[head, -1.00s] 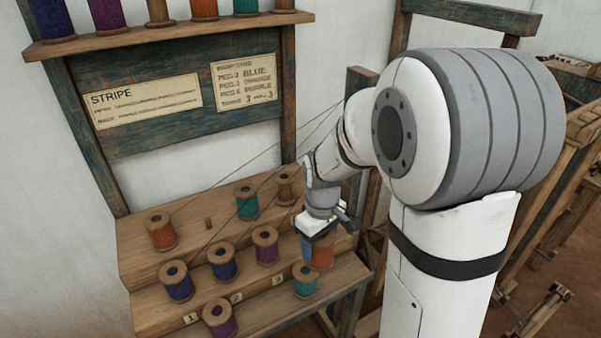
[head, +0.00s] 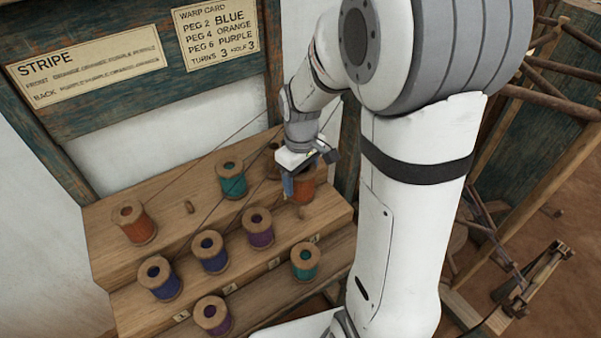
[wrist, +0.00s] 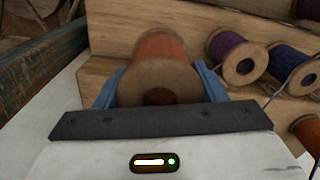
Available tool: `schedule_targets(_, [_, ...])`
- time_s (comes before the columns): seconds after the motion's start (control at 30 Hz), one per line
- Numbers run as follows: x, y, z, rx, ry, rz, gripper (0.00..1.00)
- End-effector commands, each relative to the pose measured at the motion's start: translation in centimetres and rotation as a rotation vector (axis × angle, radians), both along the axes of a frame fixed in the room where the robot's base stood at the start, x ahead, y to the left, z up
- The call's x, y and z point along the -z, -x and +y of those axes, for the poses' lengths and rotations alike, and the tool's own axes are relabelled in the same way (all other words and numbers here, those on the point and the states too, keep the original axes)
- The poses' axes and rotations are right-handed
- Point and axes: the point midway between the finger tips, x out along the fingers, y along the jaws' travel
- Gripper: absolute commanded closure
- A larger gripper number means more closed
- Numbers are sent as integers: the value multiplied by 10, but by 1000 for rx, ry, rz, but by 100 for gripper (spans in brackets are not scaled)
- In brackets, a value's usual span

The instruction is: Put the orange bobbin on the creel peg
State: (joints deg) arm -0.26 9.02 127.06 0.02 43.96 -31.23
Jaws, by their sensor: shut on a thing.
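My gripper (head: 301,183) is shut on an orange bobbin (head: 304,192) at the right end of the stepped creel (head: 165,190). In the wrist view, blue finger pads (wrist: 160,90) flank this bobbin (wrist: 160,47), whose pale flange faces the camera. Whether it touches the step is unclear. A bare wooden peg (head: 190,207) stands on the top step, between a second orange bobbin (head: 137,225) on the left and a teal bobbin (head: 231,180). A brown bobbin (head: 272,162) is partly hidden behind my gripper.
Blue bobbins (head: 210,252), purple bobbins (head: 258,228) and a front teal bobbin (head: 305,261) stand on the lower steps. Thin threads cross above the creel. A warp card (head: 216,35) reads peg 4 orange. A wooden post (head: 347,150) stands right of the creel.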

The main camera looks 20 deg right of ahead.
Motion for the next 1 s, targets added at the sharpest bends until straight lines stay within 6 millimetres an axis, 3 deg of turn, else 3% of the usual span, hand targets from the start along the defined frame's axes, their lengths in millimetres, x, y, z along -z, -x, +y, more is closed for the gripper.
schedule_targets(1.0, [75, 0, 2, -5, -1, -1, 61])
